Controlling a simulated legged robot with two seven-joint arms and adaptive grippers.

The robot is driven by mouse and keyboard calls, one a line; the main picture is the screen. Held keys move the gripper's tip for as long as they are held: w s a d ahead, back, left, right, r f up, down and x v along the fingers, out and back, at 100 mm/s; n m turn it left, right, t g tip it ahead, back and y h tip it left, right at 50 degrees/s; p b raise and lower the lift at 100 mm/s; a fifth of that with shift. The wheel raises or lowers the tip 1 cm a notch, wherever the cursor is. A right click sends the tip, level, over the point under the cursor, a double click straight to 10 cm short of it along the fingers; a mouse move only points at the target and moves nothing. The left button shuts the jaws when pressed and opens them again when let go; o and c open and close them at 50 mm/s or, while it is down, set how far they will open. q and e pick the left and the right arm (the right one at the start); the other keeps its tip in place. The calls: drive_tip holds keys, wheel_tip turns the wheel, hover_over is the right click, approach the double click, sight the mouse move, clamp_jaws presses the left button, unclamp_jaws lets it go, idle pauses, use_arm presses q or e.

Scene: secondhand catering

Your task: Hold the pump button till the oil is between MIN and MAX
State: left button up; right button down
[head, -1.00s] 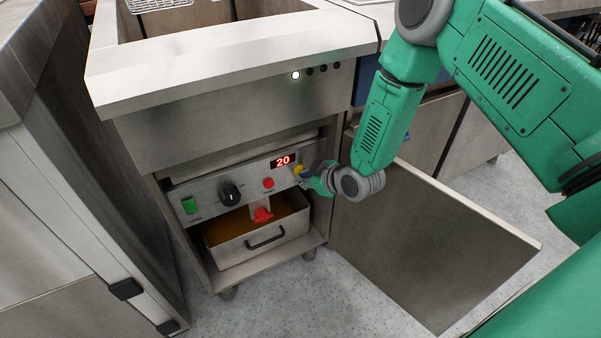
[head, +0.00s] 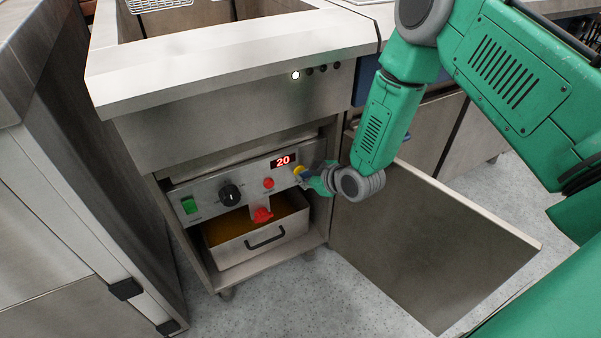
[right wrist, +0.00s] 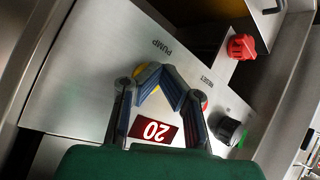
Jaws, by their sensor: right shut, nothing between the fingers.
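The yellow pump button (head: 298,170) is on the control panel, right of the red 20 display (head: 283,161). My right gripper (head: 307,175) is shut and empty, its fingertips at the button. In the right wrist view the button (right wrist: 146,77) is partly hidden behind the fingers, beside the printed word PUMP; I cannot tell how far it is pressed. Brown oil (head: 228,228) lies in the metal drawer pan (head: 240,252) below the panel. The fryer vat (head: 200,20) is at the top; no oil level or MIN and MAX marks are readable. My left gripper is out of view.
A red reset button (head: 268,183), black knob (head: 230,195), green switch (head: 189,205) and red valve handle (head: 263,215) are close by. The open cabinet door (head: 420,240) stands right, below my right arm. One indicator light (head: 295,75) is white. Floor in front is clear.

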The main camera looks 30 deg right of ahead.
idle(0.3)
drive_tip(key=shift+s+p, duration=0.5)
drive_tip(key=shift+s, duration=0.45)
drive_tip(key=shift+s+p, duration=1.05)
drive_tip(key=shift+s, duration=1.45)
